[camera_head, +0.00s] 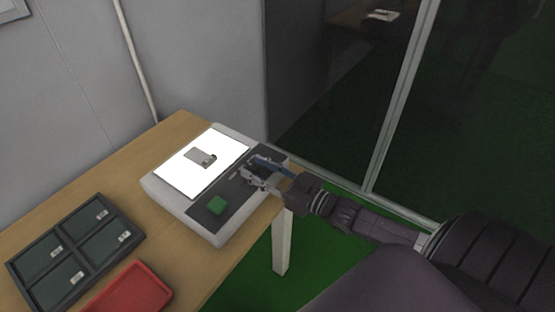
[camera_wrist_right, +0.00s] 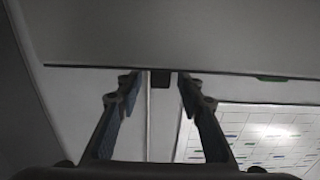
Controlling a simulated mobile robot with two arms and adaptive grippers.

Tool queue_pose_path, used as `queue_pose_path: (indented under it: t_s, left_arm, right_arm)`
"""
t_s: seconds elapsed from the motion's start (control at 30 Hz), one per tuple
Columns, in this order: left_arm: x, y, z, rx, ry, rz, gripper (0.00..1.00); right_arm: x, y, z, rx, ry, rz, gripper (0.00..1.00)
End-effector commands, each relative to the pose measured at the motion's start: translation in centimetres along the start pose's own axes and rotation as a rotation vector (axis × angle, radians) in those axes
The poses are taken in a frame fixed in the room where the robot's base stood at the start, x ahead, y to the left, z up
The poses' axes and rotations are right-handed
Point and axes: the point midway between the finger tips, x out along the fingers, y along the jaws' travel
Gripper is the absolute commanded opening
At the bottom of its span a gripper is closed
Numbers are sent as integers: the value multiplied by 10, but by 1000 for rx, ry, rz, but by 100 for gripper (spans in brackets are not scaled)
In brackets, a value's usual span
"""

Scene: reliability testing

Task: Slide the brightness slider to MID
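The light box (camera_head: 160,192) stands on the wooden table, with a lit white panel (camera_head: 227,147) and a dark control strip (camera_head: 237,190). A green button (camera_head: 217,205) sits at the near end of the strip. My right gripper (camera_head: 252,172) is over the strip, beyond the button, and hides part of it. In the right wrist view my right gripper (camera_wrist_right: 158,82) has its fingers apart. A small dark block (camera_wrist_right: 160,79), perhaps the slider knob, shows between them with gaps at both sides. The slider's markings cannot be read. My left gripper is out of view.
A small grey part (camera_head: 200,156) lies on the lit panel. A dark compartment tray (camera_head: 78,250) and a red tray (camera_head: 133,290) stand at the left on the table (camera_head: 172,130). A glass partition (camera_head: 335,90) stands behind the table's right end.

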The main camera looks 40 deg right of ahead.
Motion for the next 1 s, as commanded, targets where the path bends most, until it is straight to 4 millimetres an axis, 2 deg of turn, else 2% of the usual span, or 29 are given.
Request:
queue_pose_path:
  t_s: [0.3,0.5,0.7,1.0]
  left_arm:
    - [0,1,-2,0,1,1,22]
    - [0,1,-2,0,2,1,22]
    - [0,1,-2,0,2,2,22]
    - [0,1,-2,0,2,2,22]
  right_arm:
    - [-55,0,2,2,-5,0,35]
    - [-85,0,2,1,-4,0,35]
    - [-101,0,0,1,-1,-1,35]
    - [-105,0,0,0,0,-1,35]
